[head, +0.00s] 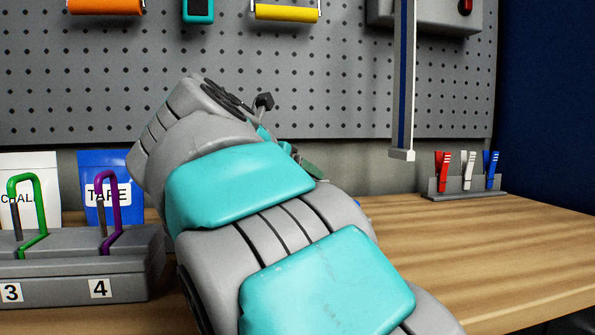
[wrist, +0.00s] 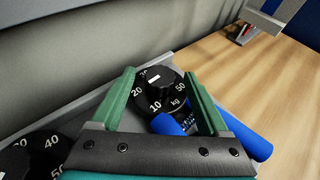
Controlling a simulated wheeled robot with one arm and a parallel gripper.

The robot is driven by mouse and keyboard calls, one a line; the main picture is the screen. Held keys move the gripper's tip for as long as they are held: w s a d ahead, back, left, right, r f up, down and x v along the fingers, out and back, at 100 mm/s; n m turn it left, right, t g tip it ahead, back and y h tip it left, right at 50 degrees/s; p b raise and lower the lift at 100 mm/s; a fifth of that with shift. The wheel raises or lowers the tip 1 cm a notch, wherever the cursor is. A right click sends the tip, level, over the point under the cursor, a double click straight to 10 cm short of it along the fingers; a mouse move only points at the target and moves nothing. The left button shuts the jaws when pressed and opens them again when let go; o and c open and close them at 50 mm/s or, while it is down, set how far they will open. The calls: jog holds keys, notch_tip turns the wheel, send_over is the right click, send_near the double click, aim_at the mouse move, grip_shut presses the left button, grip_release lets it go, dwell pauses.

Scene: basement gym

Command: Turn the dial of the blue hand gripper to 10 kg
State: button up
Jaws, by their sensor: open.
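The blue hand gripper (wrist: 243,136) lies in the wrist view with blue handles below and right of its black dial (wrist: 177,80). White numbers 10, 20, 50 and "kg" show on the dial; a partly hidden number at the upper left looks like 30. A white mark on the central knob lies toward that upper-left number; its exact setting is hard to read. My gripper (wrist: 159,75) is open, its green fingers on either side of the dial. I cannot tell whether they touch it. In the head view my arm hides the dial and most of my gripper.
A second black dial (wrist: 22,160) is cut off at the wrist view's lower left. In the head view, a grey numbered rack (head: 60,265) stands left and a clip stand (head: 466,194) at the right. A hanging bar (head: 403,90) is before the pegboard (head: 345,85). The right tabletop (head: 500,245) is clear.

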grip_shut()
dwell(0.7)
